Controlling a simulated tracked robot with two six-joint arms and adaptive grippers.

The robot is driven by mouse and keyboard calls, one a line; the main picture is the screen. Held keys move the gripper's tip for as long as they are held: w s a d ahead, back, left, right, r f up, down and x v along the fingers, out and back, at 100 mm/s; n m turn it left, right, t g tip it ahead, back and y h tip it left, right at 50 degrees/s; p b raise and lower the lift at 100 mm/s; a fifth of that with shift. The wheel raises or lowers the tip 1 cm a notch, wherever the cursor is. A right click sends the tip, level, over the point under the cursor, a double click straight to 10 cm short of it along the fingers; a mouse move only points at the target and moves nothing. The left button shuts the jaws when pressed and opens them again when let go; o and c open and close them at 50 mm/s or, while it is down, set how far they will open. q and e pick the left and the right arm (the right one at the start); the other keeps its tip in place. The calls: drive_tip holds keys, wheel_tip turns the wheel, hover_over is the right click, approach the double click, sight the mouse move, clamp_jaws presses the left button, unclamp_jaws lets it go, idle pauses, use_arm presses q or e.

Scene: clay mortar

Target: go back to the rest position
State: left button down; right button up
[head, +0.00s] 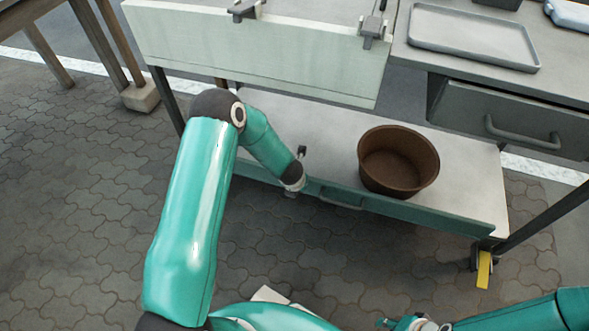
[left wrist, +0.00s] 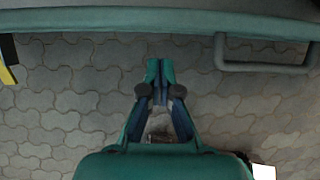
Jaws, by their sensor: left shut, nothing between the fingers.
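My left arm is teal with dark joints and comes up from the bottom left in the head view. Its wrist bends down in front of the lower shelf's front edge, and its fingers are not clear there. In the left wrist view my left gripper (left wrist: 160,74) is shut and empty, with its fingertips together over the paved floor. My right arm enters at the bottom right of the head view. What looks like its gripper (head: 393,323) is small and partly cut off by the bottom edge, so its jaws cannot be read.
A brown round pot (head: 398,165) stands empty on the lower shelf (head: 465,180), right of my left wrist. The shelf's front has a drawer handle, also seen in the wrist view (left wrist: 262,68). Above are a pale panel (head: 250,50) and a grey tray (head: 470,40). Paved floor is open at left.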

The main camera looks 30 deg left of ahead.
use_arm(q)
wheel_tip(320, 180, up, 8)
drive_tip(key=w+p, duration=0.3)
drive_tip(key=p, duration=0.2)
drive_tip(key=s+d+m+g+h, duration=0.25)
drive_tip(key=s+d+m, duration=0.55)
drive_tip(key=s+m, duration=0.8)
drive_tip(key=s+d+m+g+h, duration=0.1)
drive_tip(key=s+d+m+h, duration=0.2)
drive_tip(key=s+d+m, duration=1.2)
drive_tip(key=w+a+r+m+p, duration=0.2)
drive_tip(key=a+r+p, duration=0.1)
drive_tip(key=r+p, duration=0.9)
drive_tip(key=w+a+r+m+p, duration=0.2)
drive_tip(key=a+r+m+p, duration=0.1)
drive_tip(key=r+p, duration=0.9)
drive_tip(key=shift+a+m+p, duration=0.3)
drive_tip(key=shift+a+p, duration=0.05)
drive_tip(key=shift+y, duration=0.25)
drive_tip(key=shift+a, duration=0.1)
